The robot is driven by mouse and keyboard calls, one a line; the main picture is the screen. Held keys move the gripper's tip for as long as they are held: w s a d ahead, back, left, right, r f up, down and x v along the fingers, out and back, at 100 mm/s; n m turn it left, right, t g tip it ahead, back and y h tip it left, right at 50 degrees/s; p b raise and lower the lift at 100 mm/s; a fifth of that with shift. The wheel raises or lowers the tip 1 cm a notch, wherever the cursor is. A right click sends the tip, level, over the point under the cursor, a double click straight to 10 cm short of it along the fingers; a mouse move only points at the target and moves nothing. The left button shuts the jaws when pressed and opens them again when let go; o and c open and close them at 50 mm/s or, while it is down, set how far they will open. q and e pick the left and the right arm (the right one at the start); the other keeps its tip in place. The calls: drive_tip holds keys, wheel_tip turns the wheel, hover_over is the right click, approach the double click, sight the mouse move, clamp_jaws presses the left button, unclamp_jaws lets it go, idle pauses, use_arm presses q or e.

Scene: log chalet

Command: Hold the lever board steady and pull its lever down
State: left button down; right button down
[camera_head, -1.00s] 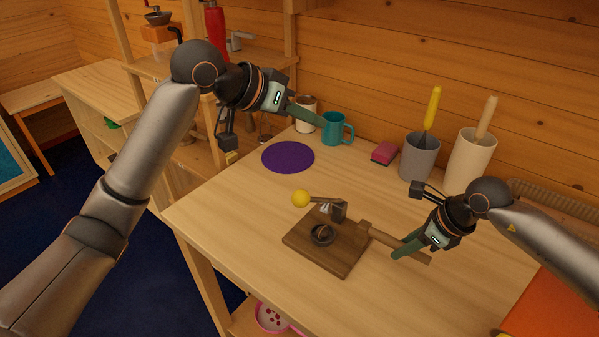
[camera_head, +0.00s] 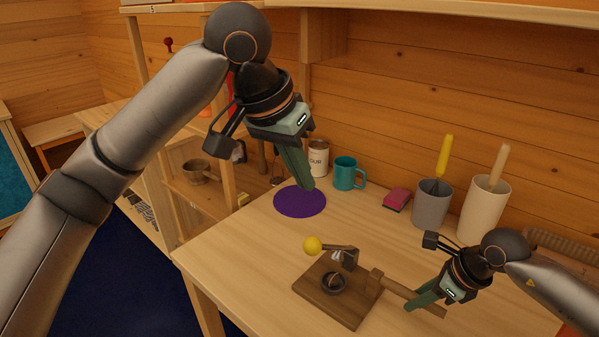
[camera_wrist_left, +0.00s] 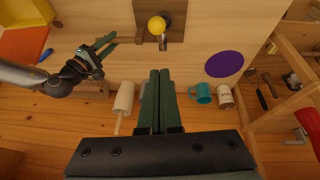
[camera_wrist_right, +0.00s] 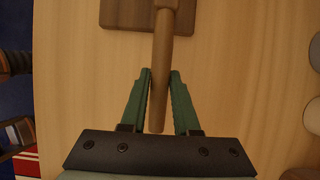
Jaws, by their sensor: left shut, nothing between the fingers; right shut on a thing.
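The lever board (camera_head: 345,309) is a dark wooden plate lying on the table, with a small round dark part on top and a wooden handle (camera_head: 405,291) pointing right. Its lever ends in a yellow ball (camera_head: 313,244) and sticks out to the left above the plate. My right gripper (camera_head: 416,302) is shut on the handle; the right wrist view shows a green finger on each side of it (camera_wrist_right: 158,108). My left gripper (camera_head: 308,184) is shut and empty, up in the air away from the lever. The left wrist view shows the yellow ball (camera_wrist_left: 157,25) beyond its closed fingertips (camera_wrist_left: 160,75).
The table in front of the mat is clear.

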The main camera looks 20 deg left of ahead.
use_arm(q)
hover_over(310, 239)
drive_tip(key=w, duration=0.2)
wheel_tip(310, 239, down, 6)
drive_tip(key=f, duration=0.1)
drive_tip(key=s+f, duration=0.1)
drive_tip(key=shift+s+f, duration=0.25)
drive_tip(key=shift+f, duration=0.15)
drive_tip(key=shift+s+f, duration=0.15)
drive_tip(key=shift+f, duration=0.2)
